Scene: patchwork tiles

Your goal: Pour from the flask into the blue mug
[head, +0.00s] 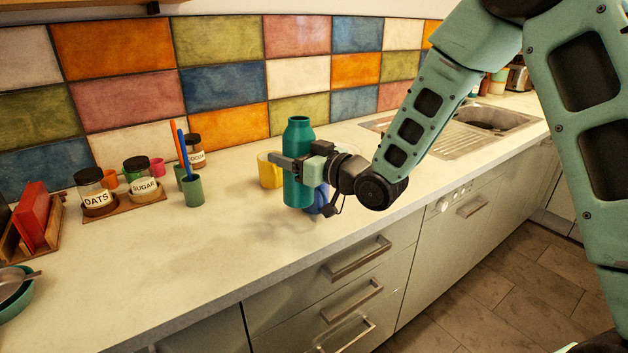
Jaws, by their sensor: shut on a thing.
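The teal flask (298,133) is upright in the head view, with its open neck at the top. My gripper (290,165) is shut on the middle of its body. The flask seems to be held a little above the counter, with shadows below it and to its left. The blue mug (323,203) is mostly hidden behind the flask and my gripper. Only a small blue part shows low to the right of the flask.
A yellow mug (267,174) stands just left of the flask. Farther left are a green cup (193,190) with tall utensils and a wooden tray (122,207) with labelled jars. A sink (482,122) is at the right. The front counter (230,255) is clear.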

